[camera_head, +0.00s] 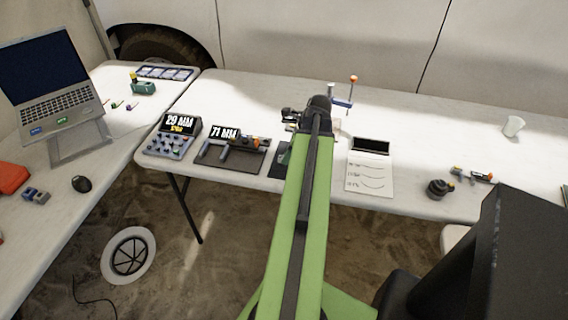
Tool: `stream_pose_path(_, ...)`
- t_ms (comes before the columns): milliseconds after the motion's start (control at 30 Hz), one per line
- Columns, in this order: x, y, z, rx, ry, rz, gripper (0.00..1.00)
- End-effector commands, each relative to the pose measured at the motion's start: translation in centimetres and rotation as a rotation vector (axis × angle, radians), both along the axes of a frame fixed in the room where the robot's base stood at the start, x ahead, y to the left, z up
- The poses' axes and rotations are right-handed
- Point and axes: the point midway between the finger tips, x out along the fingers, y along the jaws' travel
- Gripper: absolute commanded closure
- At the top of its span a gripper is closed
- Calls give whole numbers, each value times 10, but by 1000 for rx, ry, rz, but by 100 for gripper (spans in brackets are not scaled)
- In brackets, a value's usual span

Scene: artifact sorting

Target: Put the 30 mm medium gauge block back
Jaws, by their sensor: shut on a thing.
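My green arm reaches forward over the far table, and its dark wrist and gripper (318,106) are at the back middle of that table. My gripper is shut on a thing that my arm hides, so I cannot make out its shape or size. I cannot pick out the 30 mm medium gauge block for sure. A grey panel (168,146) with several small knob-like pieces sits under a "29 MM" display (180,124). To its right, a dark mat (222,160) bears a micrometer-like tool (240,145) and a "71 MM" display (224,132).
A stand with an orange knob (353,79) rises just right of my gripper. A white sheet (370,174) with curves, a dark round piece (437,189) and a white cup (513,126) lie further right. A laptop (50,85) stands on the left table.

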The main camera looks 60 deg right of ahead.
Motion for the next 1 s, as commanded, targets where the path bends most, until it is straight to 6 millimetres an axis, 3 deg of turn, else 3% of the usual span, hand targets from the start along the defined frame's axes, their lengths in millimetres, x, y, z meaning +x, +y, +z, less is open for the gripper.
stream_pose_path(233,-2,-1,-42,0,0,-4,100)
stream_pose_path(633,1,1,-44,0,0,3,100)
stream_pose_path(667,1,1,-43,0,0,2,76)
stream_pose_path(800,0,1,-42,0,0,1,58)
stream_pose_path(1000,-1,0,-42,0,0,-1,57)
